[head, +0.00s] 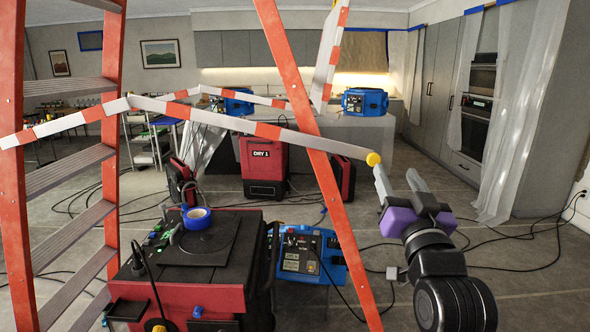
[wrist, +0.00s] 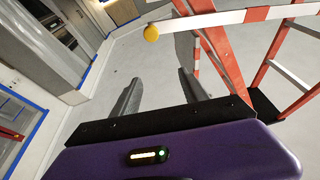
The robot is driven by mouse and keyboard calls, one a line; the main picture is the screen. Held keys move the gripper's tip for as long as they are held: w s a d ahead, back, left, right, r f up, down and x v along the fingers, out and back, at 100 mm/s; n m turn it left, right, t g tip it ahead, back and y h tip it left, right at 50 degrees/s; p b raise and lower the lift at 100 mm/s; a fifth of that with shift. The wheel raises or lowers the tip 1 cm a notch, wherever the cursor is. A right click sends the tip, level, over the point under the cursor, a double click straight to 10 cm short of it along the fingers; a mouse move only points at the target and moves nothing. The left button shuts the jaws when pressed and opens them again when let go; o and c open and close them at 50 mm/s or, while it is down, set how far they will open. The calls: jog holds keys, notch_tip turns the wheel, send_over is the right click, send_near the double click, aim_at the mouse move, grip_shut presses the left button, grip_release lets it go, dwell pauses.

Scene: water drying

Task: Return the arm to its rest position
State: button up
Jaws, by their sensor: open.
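My gripper (head: 398,180) is in the right half of the head view, raised above the floor, with its two grey fingers apart and a purple body behind them. Nothing is between the fingers. In the wrist view the open gripper (wrist: 160,92) points toward the grey floor. A yellow knob (head: 373,159) at the end of a red-and-white striped bar shows close beside the left fingertip in the head view. The knob also shows beyond the fingers in the wrist view (wrist: 152,33). I cannot tell whether the knob and fingertip touch.
An orange ladder (head: 335,205) stands left of my arm. A red dryer (head: 263,165) is farther back. Cables cross the floor at right, where the space is otherwise open.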

jog(key=s+f+n, duration=0.2)
jog(key=s+f, duration=1.7)
jog(key=s, duration=0.2)
jog(key=s+f+g, duration=0.2)
jog(key=s+f, duration=0.2)
jog(key=s, duration=0.6)
jog(key=s+f+g, duration=0.2)
jog(key=s+f, duration=0.2)
jog(key=s, duration=0.6)
jog(key=s+f+g, duration=0.2)
jog(key=s+f, duration=0.2)
jog(key=s, duration=0.6)
jog(key=shift+d+g, duration=0.15)
jog(key=shift+g, duration=0.25)
